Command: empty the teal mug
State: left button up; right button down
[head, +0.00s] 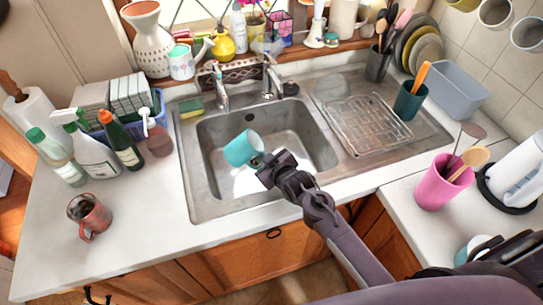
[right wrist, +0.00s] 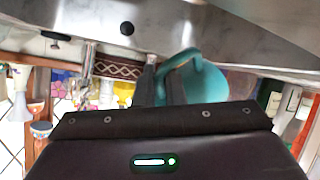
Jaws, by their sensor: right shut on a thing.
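The teal mug (head: 243,148) is held tilted on its side over the left part of the sink basin (head: 305,150). I cannot see into its mouth. My right gripper (head: 262,164) is shut on it from the right. In the right wrist view the mug (right wrist: 207,88) shows with its curved handle at my fingers (right wrist: 152,85). A pale patch (head: 247,183) shows on the basin floor below the mug; I cannot tell if it is liquid. My left gripper is not in view.
Two taps (head: 220,88) stand behind the basin. A wire rack (head: 368,125) is on the drainer to the right. Bottles (head: 92,150) and a reddish mug (head: 90,215) stand on the left counter. A pink utensil pot (head: 442,183) stands at right.

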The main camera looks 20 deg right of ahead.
aim_at(246, 162)
jog(key=shift+w+f+n+h+p, duration=0.1)
jog(key=shift+n+h+p, duration=0.2)
jog(key=shift+p, duration=0.1)
jog(key=shift+n+h+p, duration=0.3)
jog(key=shift+h+p, duration=0.1)
jog(key=shift+p, duration=0.05)
jog(key=a+n+h+p, duration=0.2)
jog(key=a+n+g+h+p, duration=0.1)
jog(key=a+p, duration=0.1)
jog(key=shift+w+h, duration=0.3)
jog(key=shift+a+n+h, duration=0.6)
